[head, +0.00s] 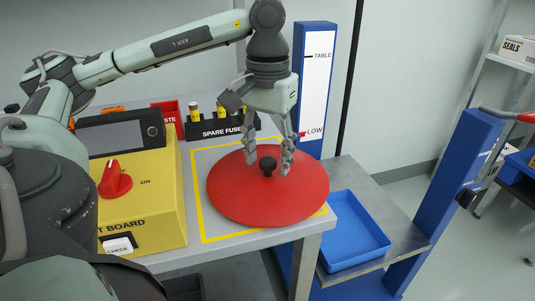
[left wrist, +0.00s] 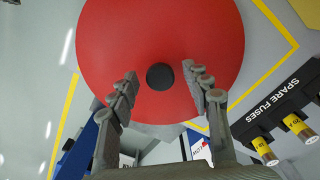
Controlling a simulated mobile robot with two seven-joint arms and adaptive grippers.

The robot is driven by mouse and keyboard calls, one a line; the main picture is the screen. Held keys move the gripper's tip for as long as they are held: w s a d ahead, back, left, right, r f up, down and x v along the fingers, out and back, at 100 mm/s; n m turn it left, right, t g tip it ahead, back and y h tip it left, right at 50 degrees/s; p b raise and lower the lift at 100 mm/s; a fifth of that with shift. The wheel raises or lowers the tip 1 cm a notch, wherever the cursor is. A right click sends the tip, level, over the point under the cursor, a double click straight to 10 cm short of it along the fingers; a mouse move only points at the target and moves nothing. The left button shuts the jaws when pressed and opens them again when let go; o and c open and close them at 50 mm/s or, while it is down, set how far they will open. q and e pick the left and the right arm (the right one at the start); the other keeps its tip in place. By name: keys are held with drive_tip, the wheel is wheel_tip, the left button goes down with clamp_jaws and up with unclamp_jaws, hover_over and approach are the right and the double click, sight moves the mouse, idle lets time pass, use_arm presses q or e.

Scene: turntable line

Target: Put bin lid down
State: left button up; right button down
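The round red bin lid (head: 235,200), with a black knob (head: 267,165) at its centre, appears flat on the grey table, covering much of a yellow outlined square. Its right side reaches past the table's right edge in the head view. The lid (left wrist: 110,40) and knob (left wrist: 160,76) also show in the left wrist view. My left gripper (head: 268,168) is open over the lid, pointing down. Its fingers (left wrist: 160,82) stand on either side of the knob with gaps, holding nothing. My right gripper is out of view.
A yellow test board (head: 150,195) with a red knob stands left of the lid. A spare fuse rack (head: 222,128) and a red waste bin (head: 168,113) are behind. A blue post (head: 315,85) marked TABLE and LOW and a lower blue tray (head: 352,250) are at right.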

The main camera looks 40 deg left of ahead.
sight(268, 161)
use_arm(q)
drive_tip(key=shift+r, duration=0.7)
wheel_tip(268, 161, up, 6)
drive_tip(key=shift+f+p, duration=0.15)
drive_tip(key=shift+p, duration=0.35)
drive_tip(key=shift+r+p, duration=0.55)
drive_tip(key=shift+r, duration=2)
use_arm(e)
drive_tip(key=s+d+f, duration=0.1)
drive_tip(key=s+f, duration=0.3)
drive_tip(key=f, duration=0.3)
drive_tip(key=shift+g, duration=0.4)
